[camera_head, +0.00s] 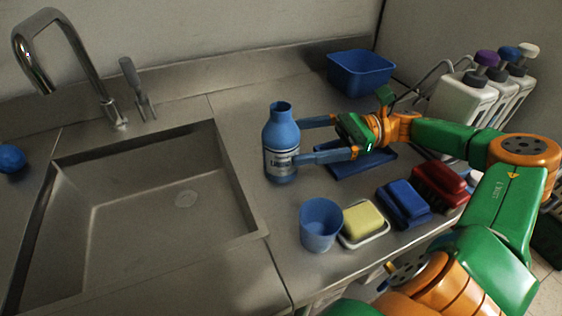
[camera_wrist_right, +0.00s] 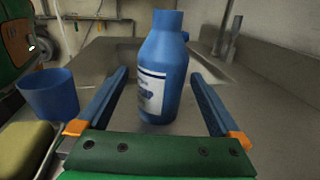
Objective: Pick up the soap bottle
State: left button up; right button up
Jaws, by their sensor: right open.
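The soap bottle is a blue bottle (camera_head: 281,137) with a white label, upright on the steel counter just right of the sink. It also stands upright in the right wrist view (camera_wrist_right: 163,68). My right gripper (camera_head: 297,140) is open, reaching in from the right. Its two blue fingers lie on either side of the bottle in the right wrist view, with gaps visible between them and the bottle. In the head view the near finger's tip overlaps the bottle's label. My left gripper is not in view.
A blue cup (camera_head: 320,224) and a yellow sponge (camera_head: 363,220) on a dish sit in front of the bottle. Blue (camera_head: 404,201) and red (camera_head: 440,186) brushes lie to the right. A blue tub (camera_head: 361,73) stands behind. The sink (camera_head: 150,215) is empty.

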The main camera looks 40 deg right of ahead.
aim_at(264, 145)
jog(key=shift+w+a+f, duration=0.1)
jog(key=shift+a, duration=0.25)
jog(key=p+x, duration=0.3)
jog(key=x, duration=0.3)
jog(key=shift+w+d, duration=0.1)
jog(key=shift+d, duration=0.05)
jog(key=shift+w+a, duration=0.15)
jog(key=shift+a, duration=0.15)
jog(key=shift+f, duration=0.1)
jog(key=c, duration=1.4)
